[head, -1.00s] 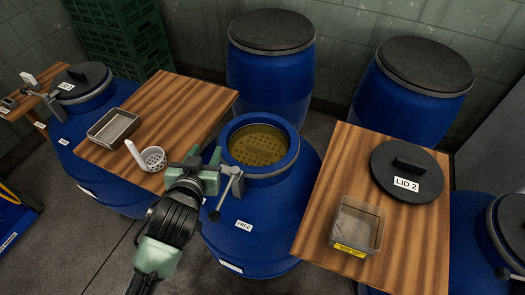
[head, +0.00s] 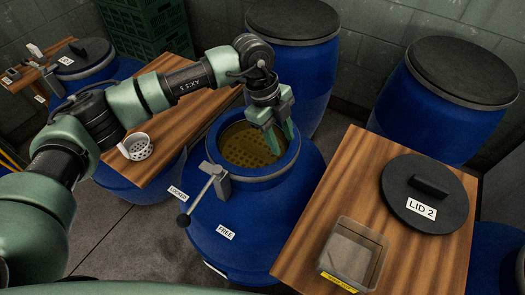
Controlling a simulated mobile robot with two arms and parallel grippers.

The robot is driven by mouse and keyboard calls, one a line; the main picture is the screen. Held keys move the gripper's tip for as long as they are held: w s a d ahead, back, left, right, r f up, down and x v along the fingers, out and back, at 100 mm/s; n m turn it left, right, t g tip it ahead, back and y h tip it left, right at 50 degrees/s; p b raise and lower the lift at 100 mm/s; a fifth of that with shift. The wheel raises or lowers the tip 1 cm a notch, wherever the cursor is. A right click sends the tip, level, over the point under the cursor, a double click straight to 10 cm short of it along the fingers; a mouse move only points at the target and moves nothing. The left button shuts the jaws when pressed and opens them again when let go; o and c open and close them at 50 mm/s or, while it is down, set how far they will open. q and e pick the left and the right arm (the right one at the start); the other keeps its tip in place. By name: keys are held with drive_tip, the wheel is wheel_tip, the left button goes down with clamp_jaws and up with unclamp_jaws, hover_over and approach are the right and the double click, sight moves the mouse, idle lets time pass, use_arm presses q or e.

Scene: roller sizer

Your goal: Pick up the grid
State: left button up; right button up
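The grid (head: 246,143) is a round perforated disc in yellowish liquid inside the open blue barrel (head: 235,205). My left gripper (head: 285,151) points down over the right part of the barrel mouth. Its two green fingers look apart, with nothing seen between them. The fingers cover part of the grid's right side, and I cannot tell whether they touch it. A metal lever (head: 202,194) with a dark knob sits on the barrel's front left rim, above labels reading LOCKED and FREE. My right gripper is not in view.
A wooden table (head: 345,180) on the right carries LID 2 (head: 428,200) and a clear tray (head: 353,255). A white perforated cup (head: 137,147) stands on the left wooden table (head: 165,130). Closed blue barrels (head: 290,60) stand behind. My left arm crosses above the left table.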

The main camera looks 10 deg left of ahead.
sight(254, 145)
use_arm(q)
drive_tip(key=w+a+y, duration=0.1)
drive_tip(key=a, duration=0.1)
drive_tip(key=w+a+n+y, duration=0.1)
drive_tip(key=a, duration=0.2)
drive_tip(key=w+a+n+y, duration=0.1)
drive_tip(key=a, duration=0.1)
drive_tip(key=shift+w+a+t+y, duration=0.25)
drive_tip(key=shift+a+t+y, duration=0.05)
drive_tip(key=shift+a, duration=0.1)
drive_tip(key=shift+f, duration=0.3)
drive_tip(key=f+p, duration=0.1)
drive_tip(key=f, duration=0.1)
drive_tip(key=f+p, duration=0.1)
drive_tip(key=f, duration=0.2)
drive_tip(key=shift+s+f, duration=0.2)
drive_tip(key=shift+f, duration=0.6)
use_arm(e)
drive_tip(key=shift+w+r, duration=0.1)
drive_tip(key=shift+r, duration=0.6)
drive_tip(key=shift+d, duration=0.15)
use_arm(q)
drive_tip(key=shift+f, duration=0.25)
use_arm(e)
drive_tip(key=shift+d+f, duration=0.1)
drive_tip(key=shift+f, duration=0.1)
use_arm(q)
clamp_jaws()
